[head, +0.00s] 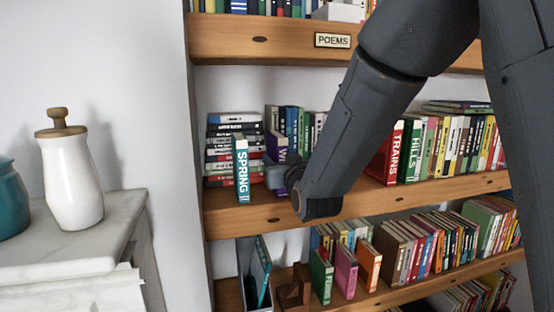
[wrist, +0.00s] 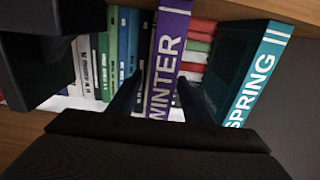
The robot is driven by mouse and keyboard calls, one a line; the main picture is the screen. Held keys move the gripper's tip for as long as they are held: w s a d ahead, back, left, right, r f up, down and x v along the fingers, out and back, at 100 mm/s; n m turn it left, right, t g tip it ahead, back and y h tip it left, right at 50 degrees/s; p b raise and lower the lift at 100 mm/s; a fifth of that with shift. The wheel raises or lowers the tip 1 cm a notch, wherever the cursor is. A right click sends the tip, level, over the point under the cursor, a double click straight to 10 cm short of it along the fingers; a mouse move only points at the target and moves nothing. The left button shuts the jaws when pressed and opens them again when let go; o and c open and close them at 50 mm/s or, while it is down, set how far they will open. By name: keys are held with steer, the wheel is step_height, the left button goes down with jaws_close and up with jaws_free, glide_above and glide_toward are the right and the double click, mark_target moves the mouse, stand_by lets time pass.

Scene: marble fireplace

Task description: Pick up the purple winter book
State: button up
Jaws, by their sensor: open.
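The purple winter book (wrist: 166,62) stands upright in the wrist view, its spine lettered WINTER facing me. My gripper (wrist: 156,97) is open, with one dark finger on each side of the spine. I cannot tell whether either finger touches the book. In the head view my gripper (head: 277,177) is at the middle shelf, just right of the teal SPRING book, and largely hides the purple book.
The teal SPRING book (head: 242,170) stands close by; it also shows in the wrist view (wrist: 252,85). Stacked books (head: 222,130) lie behind it. The red TRAINS book (head: 391,153) stands further right. A shelf board marked POEMS (head: 240,38) is above.

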steer(key=shift+x, duration=1.1)
steer(key=shift+c, duration=0.4)
jaws_close()
steer(key=shift+r, duration=0.1)
